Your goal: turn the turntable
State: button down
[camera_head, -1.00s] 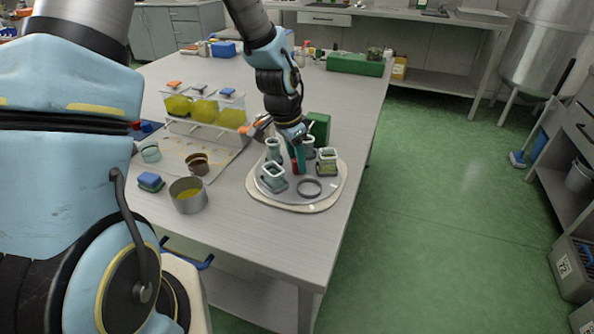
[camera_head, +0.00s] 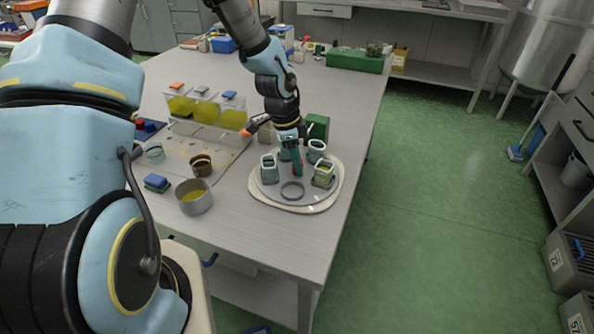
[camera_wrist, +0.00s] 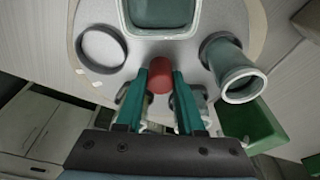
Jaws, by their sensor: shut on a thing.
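The turntable (camera_head: 312,194) is a round grey disc on a pale base near the table's right edge. A red knob (camera_head: 298,169) stands up near its middle. My gripper (camera_head: 297,164) points down over the disc, its teal fingers shut on the red knob, which also shows between the fingertips in the wrist view (camera_wrist: 160,75). Another vessel behind my gripper is partly hidden.
A green box (camera_head: 318,125) stands close behind the turntable.

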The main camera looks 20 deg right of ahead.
jog(key=shift+s+f+m+g+p, duration=0.1)
jog(key=shift+s+m+g+p, duration=0.1)
jog(key=shift+m+p, duration=0.45)
jog(key=shift+s+m+g+p, duration=0.2)
jog(key=shift+m+p, duration=0.2)
jog(key=shift+m, duration=0.35)
jog(key=shift+a, duration=0.1)
jog(key=shift+w+n+b, duration=0.1)
jog(key=shift+n+b, duration=0.4)
jog(key=shift+n, duration=0.6)
jog(key=c, duration=0.7)
grip_release()
jog(key=shift+w, duration=0.1)
jog(key=shift+t, duration=0.3)
